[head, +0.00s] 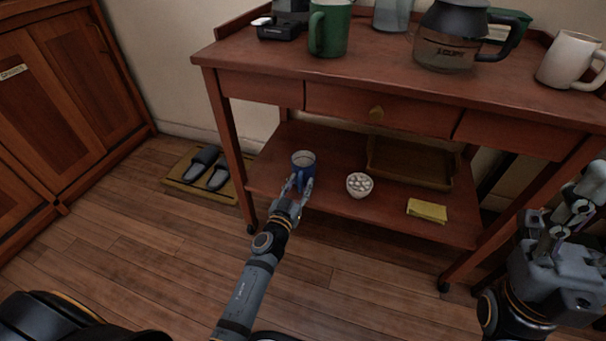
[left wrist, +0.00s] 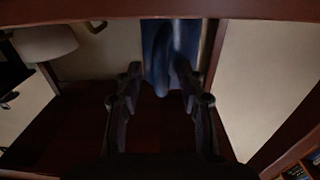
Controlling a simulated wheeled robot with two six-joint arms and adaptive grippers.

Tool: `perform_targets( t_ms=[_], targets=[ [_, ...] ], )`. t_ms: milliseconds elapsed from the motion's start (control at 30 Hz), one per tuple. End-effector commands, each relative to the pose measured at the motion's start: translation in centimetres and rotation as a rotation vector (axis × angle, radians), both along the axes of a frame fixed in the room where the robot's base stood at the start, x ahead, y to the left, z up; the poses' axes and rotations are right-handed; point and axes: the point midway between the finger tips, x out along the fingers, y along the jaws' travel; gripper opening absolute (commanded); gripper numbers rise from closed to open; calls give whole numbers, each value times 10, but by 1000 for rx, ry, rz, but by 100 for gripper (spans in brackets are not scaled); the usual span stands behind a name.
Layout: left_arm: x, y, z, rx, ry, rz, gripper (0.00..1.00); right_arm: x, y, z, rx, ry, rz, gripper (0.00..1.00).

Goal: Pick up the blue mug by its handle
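The blue mug (head: 304,160) stands upright on the cart's lower shelf, near its front left, with its handle toward me. My left gripper (head: 298,184) is at the handle, with one finger on each side of it. In the left wrist view the mug (left wrist: 157,42) fills the top middle, and its handle hangs between the fingertips of the left gripper (left wrist: 157,70). The fingers are apart; I cannot tell whether either touches the handle. My right gripper (head: 566,215) is at the right edge of the head view, away from the mug, fingers apart and empty.
The wooden cart (head: 410,100) has a top overhanging the lower shelf. A white bowl (head: 359,185), a yellow cloth (head: 427,210) and a wooden tray (head: 410,165) share that shelf. A green mug (head: 329,27), glass coffee pot (head: 445,45) and white mug (head: 569,60) stand on top.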

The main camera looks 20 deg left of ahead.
Motion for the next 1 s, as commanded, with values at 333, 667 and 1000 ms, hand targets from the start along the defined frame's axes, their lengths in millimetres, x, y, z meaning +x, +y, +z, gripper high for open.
perform_targets(
  t_ms=[333, 667, 1000],
  targets=[
    [3, 0, 0, 0, 0, 0, 25, 0, 0, 0, -1, 0, 0, 46],
    [3, 0, 0, 0, 0, 0, 0, 0, 0, 0, -1, 0, 0, 46],
    [3, 0, 2, 0, -2, 0, 0, 0, 0, 1, -1, 0, 0, 46]
  ],
)
